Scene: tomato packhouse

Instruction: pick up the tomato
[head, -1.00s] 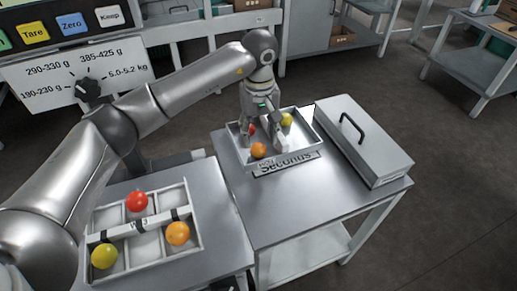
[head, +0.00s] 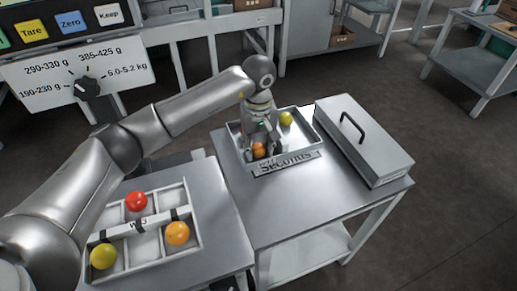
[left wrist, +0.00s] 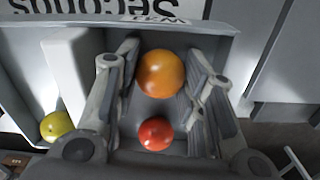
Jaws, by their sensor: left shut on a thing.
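My left gripper (head: 262,150) is down in the tray labelled Seconds (head: 310,128), fingers pointing down. In the left wrist view, its fingers (left wrist: 162,65) stand on both sides of an orange tomato (left wrist: 160,73) and are shut on it. The orange tomato also shows between the fingers in the head view (head: 259,150). A red tomato (left wrist: 155,133) lies close beside it in the same compartment; the gripper hides it in the head view. A yellow tomato (head: 286,118) lies across the divider (left wrist: 75,70). I cannot tell whether the orange tomato touches the tray floor. My right gripper is not in view.
A grey box with a black handle (head: 390,155) stands right of the tray. A divided tray (head: 110,215) at front left holds a red tomato (head: 137,201), an orange one (head: 177,233) and a yellow one (head: 104,256). The tabletop in front of the Seconds tray is clear.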

